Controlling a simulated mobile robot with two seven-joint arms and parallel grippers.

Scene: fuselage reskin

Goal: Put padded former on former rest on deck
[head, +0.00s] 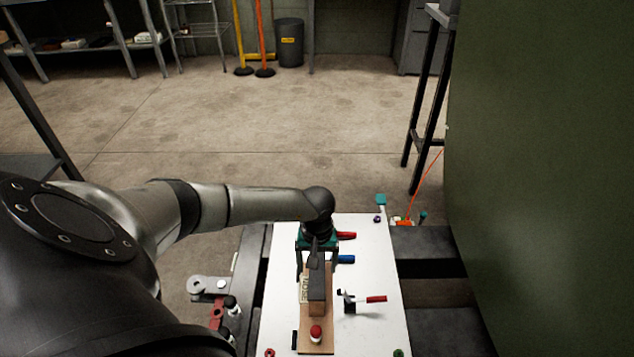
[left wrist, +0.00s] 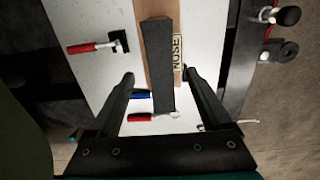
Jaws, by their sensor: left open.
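A long block with a dark grey top, which looks like the padded former (head: 317,292), lies over a tan wooden board (head: 318,343) on the white deck (head: 375,328). The block also shows in the left wrist view (left wrist: 158,60). I cannot tell whether the tan board is the former rest. A "NOSE" label (left wrist: 178,52) lies along one side of the block. My left gripper (head: 316,264) is open over the block's far end. In the left wrist view its fingers (left wrist: 160,78) stand on either side of the block, with visible gaps. My right gripper is not in view.
A red-handled clamp (head: 368,299) stands right of the block. Red (head: 346,235) and blue (head: 346,259) handles lie beside my gripper. A red knob (head: 316,333) sits on the board's near end. A large green panel (head: 545,150) closes off the right side.

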